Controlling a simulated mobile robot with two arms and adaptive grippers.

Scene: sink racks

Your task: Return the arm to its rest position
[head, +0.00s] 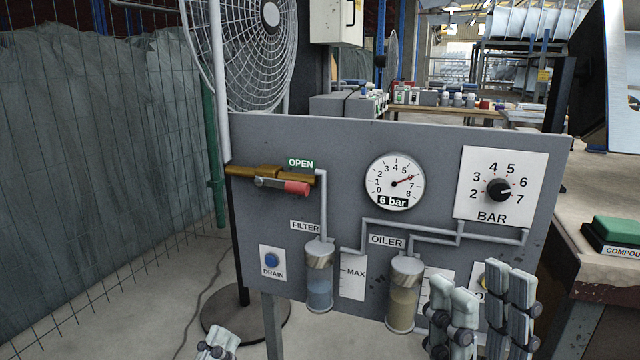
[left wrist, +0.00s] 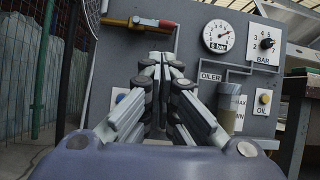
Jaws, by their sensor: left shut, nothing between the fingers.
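My left gripper (head: 218,342) shows only as a small part at the bottom left of the head view, low over the floor and left of the panel's post. In the left wrist view it (left wrist: 162,72) is shut and empty, its fingers pointing at the panel. My right gripper (head: 482,285) stands at the bottom right of the head view, in front of the panel's lower right part. Its fingers point up, with a narrow gap between them and nothing seen in it. It hides part of the OIL label and its button.
The grey panel (head: 350,237) carries a red-handled valve (head: 290,187) marked OPEN, a gauge (head: 395,182), a BAR knob (head: 499,189), a filter bowl (head: 320,285) and an oiler bowl (head: 403,305). A mesh fence (head: 95,170) stands left; a table (head: 610,262) stands right.

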